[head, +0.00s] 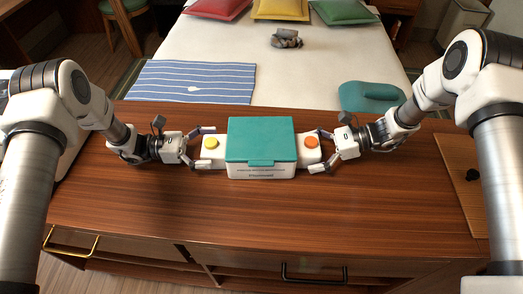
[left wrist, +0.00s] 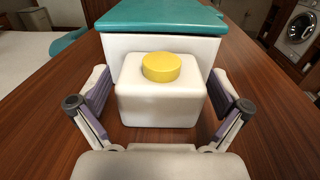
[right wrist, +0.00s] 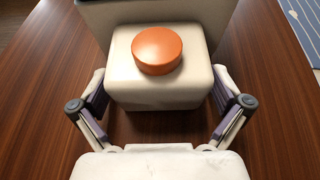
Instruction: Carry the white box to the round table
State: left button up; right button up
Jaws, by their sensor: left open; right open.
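The white box (head: 262,171) with a teal lid (head: 261,138) stands upright on the brown wooden counter (head: 260,215). A white block with a yellow round top (head: 211,143) sticks out at its left end, and one with an orange round top (head: 311,142) at its right end. My left gripper (head: 205,147) is open, its fingers on either side of the yellow-topped block (left wrist: 158,103). My right gripper (head: 321,151) is open, its fingers on either side of the orange-topped block (right wrist: 158,82). Gaps show between fingers and blocks in both wrist views. I see no round table.
Behind the counter is a bed (head: 300,75) with several coloured pillows, a blue striped cloth (head: 195,81), a teal cushion-like item (head: 371,97) and a grey bundle (head: 286,39). A wooden board (head: 462,180) lies at the counter's right. The counter in front of the box is clear.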

aim_at(307, 141)
pick_arm(q)
jog(key=shift+d, duration=0.65)
pick_arm(e)
jog(key=shift+a+f, duration=0.15)
jog(key=shift+a, duration=0.35)
pick_arm(q)
jog(key=c, duration=1.6)
pick_arm(e)
jog(key=c, duration=1.6)
pick_arm(q)
jog(key=shift+r, duration=0.1)
